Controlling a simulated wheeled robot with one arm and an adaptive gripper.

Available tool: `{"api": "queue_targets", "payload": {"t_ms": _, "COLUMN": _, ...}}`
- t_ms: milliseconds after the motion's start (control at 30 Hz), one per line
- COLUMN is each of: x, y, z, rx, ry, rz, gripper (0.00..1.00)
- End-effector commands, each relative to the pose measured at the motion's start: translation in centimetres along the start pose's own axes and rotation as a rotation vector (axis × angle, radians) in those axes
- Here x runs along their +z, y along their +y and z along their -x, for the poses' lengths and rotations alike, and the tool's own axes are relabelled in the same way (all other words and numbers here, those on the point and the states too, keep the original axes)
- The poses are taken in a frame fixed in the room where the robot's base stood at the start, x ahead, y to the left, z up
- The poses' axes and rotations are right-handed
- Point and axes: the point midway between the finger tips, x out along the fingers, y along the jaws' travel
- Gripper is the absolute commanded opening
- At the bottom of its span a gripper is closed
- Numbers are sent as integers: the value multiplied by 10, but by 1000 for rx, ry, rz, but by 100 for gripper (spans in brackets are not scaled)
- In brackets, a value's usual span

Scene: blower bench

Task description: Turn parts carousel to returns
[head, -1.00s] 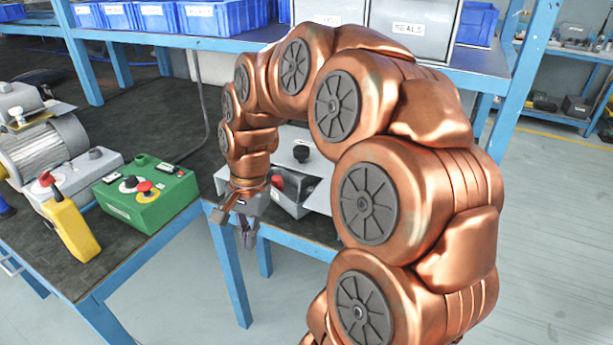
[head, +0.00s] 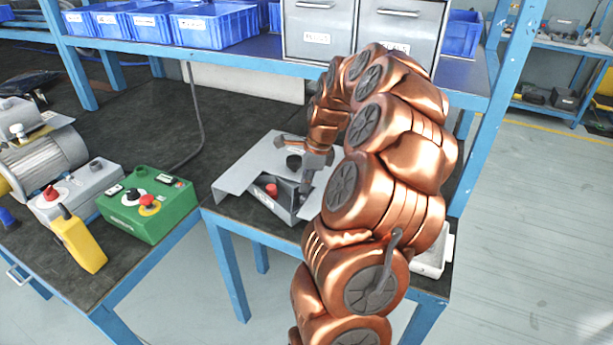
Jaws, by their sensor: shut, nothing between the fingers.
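The parts carousel seems to be the grey unit (head: 250,165) on the bench corner, with a flat grey plate and a black knob (head: 293,162) on top. A grey open tray (head: 285,206) with a label on its front shows at its near side and holds a red part (head: 271,189). The label is too small to read. My gripper (head: 306,188) is shut and empty, pointing down at the right side of the tray, close to the knob. I cannot tell whether it touches the tray. My arm hides the unit's right side.
A green control box (head: 150,206) with a red button, a yellow pendant (head: 78,243) and a motor (head: 45,160) stand on the left. Blue bins (head: 212,25) and grey drawers (head: 400,25) fill the shelf above. The dark bench top behind the carousel is clear.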

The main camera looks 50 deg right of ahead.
Motion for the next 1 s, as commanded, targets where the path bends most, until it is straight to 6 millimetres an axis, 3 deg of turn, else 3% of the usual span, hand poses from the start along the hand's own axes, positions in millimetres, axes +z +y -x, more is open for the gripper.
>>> {"api": "queue_targets", "payload": {"t_ms": 200, "x": 1, "y": 3, "z": -34, "rx": 6, "ry": -2, "rz": 3, "gripper": 0}}
{"api": "queue_targets", "payload": {"t_ms": 400, "x": 1, "y": 1, "z": -52, "rx": 1, "ry": -1, "rz": 2, "gripper": 0}}
{"api": "queue_targets", "payload": {"t_ms": 1000, "x": 2, "y": 1, "z": -58, "rx": -1, "ry": -1, "rz": -3, "gripper": 0}}
